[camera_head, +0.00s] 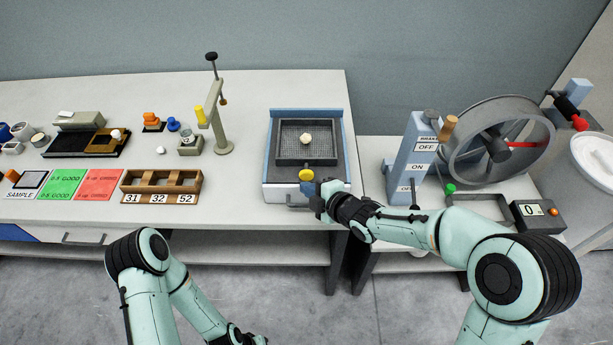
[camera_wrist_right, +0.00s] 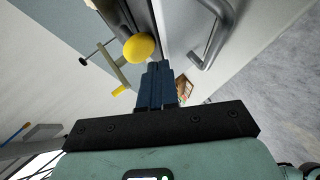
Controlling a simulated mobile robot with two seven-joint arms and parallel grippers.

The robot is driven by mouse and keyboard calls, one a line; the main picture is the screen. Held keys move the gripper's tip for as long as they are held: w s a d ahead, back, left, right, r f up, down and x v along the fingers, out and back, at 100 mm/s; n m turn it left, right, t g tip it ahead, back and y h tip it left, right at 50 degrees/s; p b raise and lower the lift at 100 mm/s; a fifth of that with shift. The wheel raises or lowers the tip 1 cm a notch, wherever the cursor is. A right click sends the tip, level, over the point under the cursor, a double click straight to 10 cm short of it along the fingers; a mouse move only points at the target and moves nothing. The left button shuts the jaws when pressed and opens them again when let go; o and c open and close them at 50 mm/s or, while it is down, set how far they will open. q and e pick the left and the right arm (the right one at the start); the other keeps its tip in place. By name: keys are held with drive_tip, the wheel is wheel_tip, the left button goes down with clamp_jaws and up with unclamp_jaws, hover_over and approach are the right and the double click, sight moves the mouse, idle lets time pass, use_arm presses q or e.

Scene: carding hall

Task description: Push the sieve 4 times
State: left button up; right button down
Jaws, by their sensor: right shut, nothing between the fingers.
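The sieve (camera_head: 290,153) is a dark square mesh tray with a small whitish lump (camera_head: 306,138) on its mesh. It sits in a blue-sided frame (camera_head: 269,145) near the right end of the long table. A yellow knob (camera_head: 306,175) stands at its front; it also shows in the right wrist view (camera_wrist_right: 139,47). My right gripper (camera_head: 307,187) is shut and empty, its blue fingertips close in front of the knob. In the right wrist view the closed fingers (camera_wrist_right: 156,82) point toward the knob; I cannot tell whether they touch it. My left arm is low at left, its fingers out of frame.
A metal handle (camera_wrist_right: 213,38) is beside the right fingers. A post stand (camera_head: 222,140) and a wooden compartment box (camera_head: 160,186) stand left on the table. Right are a blue switch column (camera_head: 415,155) and a large wheel (camera_head: 497,140). The tabletop beside the frame is clear.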

sight(308, 176)
drive_tip(key=shift+w, duration=0.45)
use_arm(q)
drive_tip(key=shift+w+r+p, duration=0.6)
drive_tip(key=shift+r+p, duration=0.1)
drive_tip(key=shift+r, duration=0.2)
use_arm(e)
drive_tip(key=shift+w, duration=1.6)
idle(0.4)
use_arm(q)
drive_tip(key=shift+s+f, duration=0.1)
drive_tip(key=shift+f, duration=0.05)
use_arm(e)
drive_tip(key=shift+s, duration=0.1)
drive_tip(key=shift+s+f+b, duration=0.1)
drive_tip(key=shift+s+b, duration=0.25)
drive_tip(key=shift+b, duration=0.1)
drive_tip(key=shift+s+b, duration=1.05)
drive_tip(key=shift+s, duration=0.15)
use_arm(q)
drive_tip(key=shift+s+f, duration=0.45)
drive_tip(key=shift+f, duration=0.25)
drive_tip(key=shift+s+f, duration=0.4)
drive_tip(key=shift+f, duration=0.3)
drive_tip(key=shift+s+f, duration=0.45)
drive_tip(key=shift+f, duration=0.25)
use_arm(e)
drive_tip(key=shift+s, duration=0.4)
use_arm(q)
drive_tip(key=shift+b, duration=0.3)
